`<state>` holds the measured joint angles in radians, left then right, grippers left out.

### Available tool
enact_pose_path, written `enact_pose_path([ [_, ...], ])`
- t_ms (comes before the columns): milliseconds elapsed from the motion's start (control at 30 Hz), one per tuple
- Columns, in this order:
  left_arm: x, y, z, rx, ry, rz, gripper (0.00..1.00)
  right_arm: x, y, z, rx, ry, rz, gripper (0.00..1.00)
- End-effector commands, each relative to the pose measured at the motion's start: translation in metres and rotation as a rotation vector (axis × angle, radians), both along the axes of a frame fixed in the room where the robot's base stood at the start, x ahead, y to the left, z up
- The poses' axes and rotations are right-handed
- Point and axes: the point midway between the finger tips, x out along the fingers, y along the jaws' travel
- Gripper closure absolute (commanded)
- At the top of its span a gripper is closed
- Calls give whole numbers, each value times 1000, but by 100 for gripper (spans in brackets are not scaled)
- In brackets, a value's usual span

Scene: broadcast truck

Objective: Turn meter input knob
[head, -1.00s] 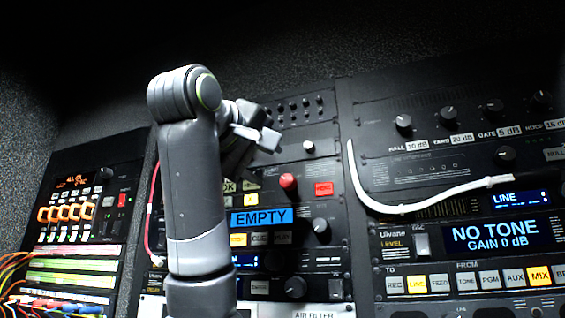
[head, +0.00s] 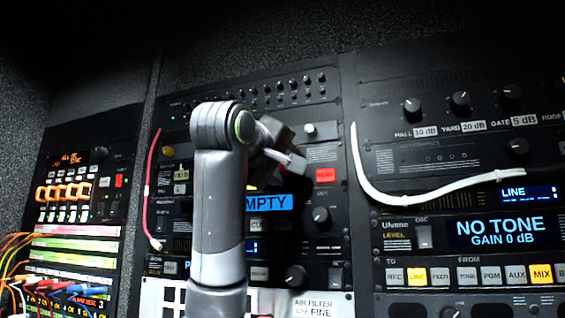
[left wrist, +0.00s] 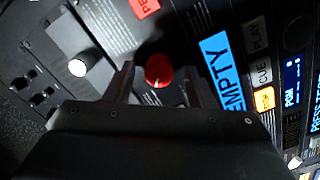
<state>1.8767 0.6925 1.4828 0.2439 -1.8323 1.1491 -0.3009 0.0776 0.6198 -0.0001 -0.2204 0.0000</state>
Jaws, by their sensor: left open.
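My left gripper (head: 284,160) is in front of the middle rack panel and is open. The left wrist view shows a red round knob (left wrist: 158,71) with a pale pointer mark between its two fingers (left wrist: 162,84); I cannot tell whether they touch it. In the head view the gripper and arm hide this knob. A white-capped knob (head: 310,130) stands just above the gripper and also shows in the left wrist view (left wrist: 78,67). No readable label tells which knob is the meter input. My right gripper is not in view.
A blue EMPTY display (head: 270,202) is beside the gripper, partly covered by my arm. Black knobs (head: 320,215) (head: 296,276) sit lower on this panel. A white cable (head: 430,193) droops across the right rack, above the NO TONE display (head: 500,231). Coloured cables (head: 55,288) stick out at lower left.

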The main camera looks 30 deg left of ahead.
Motion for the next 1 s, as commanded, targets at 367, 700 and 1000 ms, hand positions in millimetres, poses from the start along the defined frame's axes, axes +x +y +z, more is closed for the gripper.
enact_pose_path([
  [367,0,0,0,0,0,0,95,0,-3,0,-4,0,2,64],
  [700,0,-1,-1,54,13,-1,95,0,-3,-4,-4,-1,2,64],
  [1000,0,-1,-1,252,62,0,95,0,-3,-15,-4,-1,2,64],
])
